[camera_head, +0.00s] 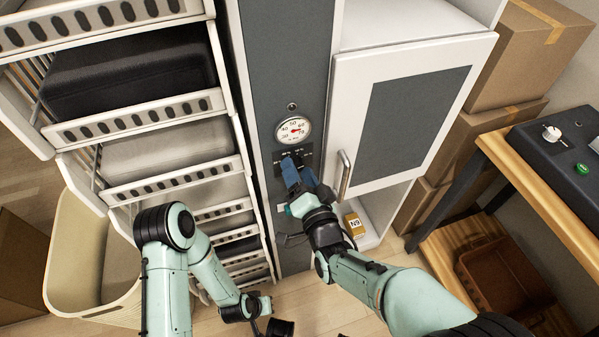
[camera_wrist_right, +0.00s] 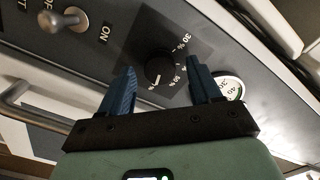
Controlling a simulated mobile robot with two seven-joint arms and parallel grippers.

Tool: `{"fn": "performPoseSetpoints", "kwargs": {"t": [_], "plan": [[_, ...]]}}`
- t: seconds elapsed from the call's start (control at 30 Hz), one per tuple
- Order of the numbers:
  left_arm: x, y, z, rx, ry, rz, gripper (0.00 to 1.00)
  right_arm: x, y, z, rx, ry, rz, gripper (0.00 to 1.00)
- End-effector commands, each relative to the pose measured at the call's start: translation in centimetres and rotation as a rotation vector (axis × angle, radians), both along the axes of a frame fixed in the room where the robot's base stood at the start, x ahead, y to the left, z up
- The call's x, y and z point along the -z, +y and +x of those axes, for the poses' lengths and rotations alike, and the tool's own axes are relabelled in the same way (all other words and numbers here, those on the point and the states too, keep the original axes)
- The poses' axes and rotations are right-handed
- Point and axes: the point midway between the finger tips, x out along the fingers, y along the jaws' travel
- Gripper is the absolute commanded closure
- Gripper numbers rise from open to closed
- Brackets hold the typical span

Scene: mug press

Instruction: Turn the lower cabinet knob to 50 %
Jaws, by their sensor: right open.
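The cabinet knob (camera_wrist_right: 158,68) is round and black, with a white mark on its lower side in the right wrist view. It sits on a dark plate with white percent labels around it. In the head view my right gripper (camera_head: 291,164) covers the knob, in front of the grey panel below the gauge. In the right wrist view this gripper (camera_wrist_right: 162,65) is open, its blue fingers on either side of the knob. I cannot tell whether they touch it. My left gripper (camera_head: 280,327) is dark and partly cut off at the bottom edge, away from the panel.
A round gauge (camera_head: 293,130) sits above the knob. A toggle switch (camera_wrist_right: 68,19) with an ON label is on the panel. A white door (camera_head: 350,110) with a metal handle (camera_head: 343,175) stands close right of my right gripper. Drawer shelves (camera_head: 170,150) are at left.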

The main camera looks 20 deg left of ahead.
Motion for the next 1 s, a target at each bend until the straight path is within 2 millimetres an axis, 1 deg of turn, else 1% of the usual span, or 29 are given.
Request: {"fn": "performPoseSetpoints", "kwargs": {"t": [0.27, 0.3, 0.37, 0.4, 0.43, 0.47, 0.77, 1.0], "plan": [[0.0, 0.04, 0.06, -0.001, -0.002, 0.001, 1.0, -0.07, 0.11, 0.18, 0.0, -0.001, 0.001, 0.37], [-0.01, 0.04, 0.06, -0.001, -0.002, 0.001, 1.0, -0.08, 0.11, 0.18, 0.0, -0.001, 0.001, 0.43], [-0.01, 0.04, 0.06, -0.001, -0.002, 0.001, 1.0, -0.07, 0.11, 0.17, 0.0, -0.001, 0.001, 0.63], [-0.01, 0.03, 0.05, 0.0, -0.001, 0.0, 1.0, -0.06, 0.1, 0.17, 0.0, -0.001, 0.001, 0.76], [-0.01, 0.03, 0.05, 0.0, -0.001, 0.0, 1.0, -0.07, 0.1, 0.16, 0.0, -0.001, 0.001, 0.86], [-0.01, 0.03, 0.05, 0.0, -0.001, 0.0, 1.0, -0.07, 0.1, 0.16, 0.0, -0.001, 0.001, 0.93], [0.01, 0.03, 0.05, 0.0, -0.001, 0.0, 1.0, -0.06, 0.07, 0.17, 0.001, -0.015, -0.02, 0.93], [0.07, 0.06, 0.12, -0.001, -0.003, 0.001, 1.0, -0.09, 0.04, 0.18, 0.001, -0.08, -0.116, 0.93]]}}
